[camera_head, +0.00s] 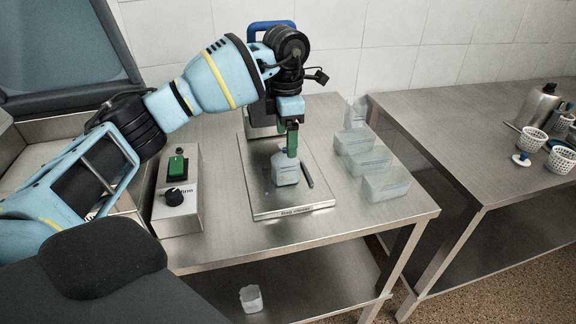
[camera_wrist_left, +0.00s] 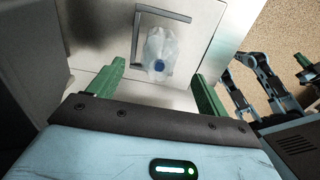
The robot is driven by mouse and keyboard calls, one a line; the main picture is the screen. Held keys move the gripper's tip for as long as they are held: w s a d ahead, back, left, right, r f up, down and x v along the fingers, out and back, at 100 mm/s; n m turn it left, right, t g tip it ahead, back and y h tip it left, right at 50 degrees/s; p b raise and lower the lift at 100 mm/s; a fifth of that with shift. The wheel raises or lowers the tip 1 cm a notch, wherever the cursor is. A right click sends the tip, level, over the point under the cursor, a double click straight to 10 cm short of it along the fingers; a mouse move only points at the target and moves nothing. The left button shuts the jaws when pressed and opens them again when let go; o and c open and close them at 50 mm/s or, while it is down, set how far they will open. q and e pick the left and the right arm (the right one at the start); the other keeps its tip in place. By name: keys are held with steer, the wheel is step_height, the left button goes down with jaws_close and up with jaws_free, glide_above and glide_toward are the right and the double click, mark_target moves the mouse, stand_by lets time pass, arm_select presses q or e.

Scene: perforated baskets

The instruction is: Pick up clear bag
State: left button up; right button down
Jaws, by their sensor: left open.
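A clear bag (camera_head: 285,170) with a blue cap or fitting stands on the flat metal plate (camera_head: 290,208) of the table device. In the left wrist view the clear bag (camera_wrist_left: 158,45) lies between and beyond the fingertips, its blue cap toward me. My left gripper (camera_head: 292,142) is open above the bag in the head view, green fingers pointing down. In the left wrist view its fingers (camera_wrist_left: 158,72) are spread on either side, with no clear contact. What seems to be my right gripper (camera_wrist_left: 306,67) shows small at the right edge; its jaw state is unclear.
Several translucent containers (camera_head: 370,160) stand in a row right of the plate. A control box (camera_head: 178,190) with a green switch and black knob stands left. A dark rod (camera_head: 306,174) is beside the bag. White perforated baskets (camera_head: 533,140) and a metal bottle (camera_head: 540,104) stand on the right table.

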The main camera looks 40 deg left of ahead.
mark_target(285, 157)
arm_select(q)
steer(key=shift+s+f, duration=0.15)
steer(key=shift+f, duration=1)
steer(key=shift+a+f, duration=0.1)
steer(key=shift+f, duration=2.5)
arm_select(e)
steer(key=shift+w+r, duration=0.35)
arm_select(q)
steer(key=shift+c, duration=0.2)
steer(key=c, duration=1.2)
arm_select(e)
steer(key=shift+s+f, duration=0.1)
steer(key=shift+s, duration=0.35)
arm_select(q)
steer(key=shift+r+p, duration=0.15)
steer(key=shift+p, duration=0.15)
